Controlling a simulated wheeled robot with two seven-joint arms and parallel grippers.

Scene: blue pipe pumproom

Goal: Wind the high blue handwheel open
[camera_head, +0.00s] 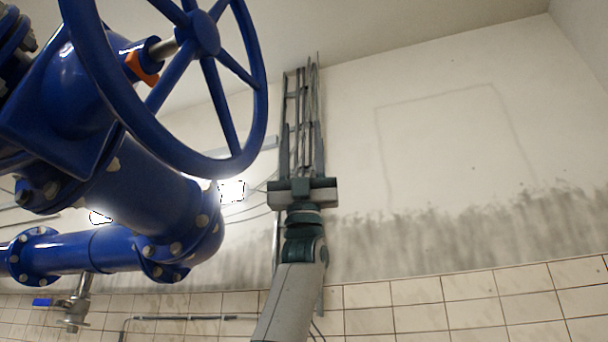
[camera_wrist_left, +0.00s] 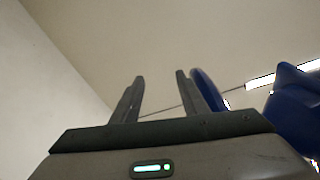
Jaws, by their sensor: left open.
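The large blue handwheel (camera_head: 203,35) fills the upper left of the head view, with its top cut off by the frame. It has a round rim, several spokes and a hub on a metal stem. My left gripper (camera_head: 303,183) is raised to the right of and below the rim, apart from it in the picture. In the left wrist view the gripper (camera_wrist_left: 160,77) has its two fingers apart with nothing between them. There the blue wheel rim (camera_wrist_left: 207,90) shows just right of and partly behind the right finger. My right gripper is not in view.
A blue flanged pipe (camera_head: 150,195) runs below the wheel. An orange piece (camera_head: 141,68) sits by the stem. A small valve with a blue lever (camera_head: 43,302) hangs low left. A vertical cable ladder (camera_head: 300,110) stands behind my gripper. The right side is open before a stained, tiled wall.

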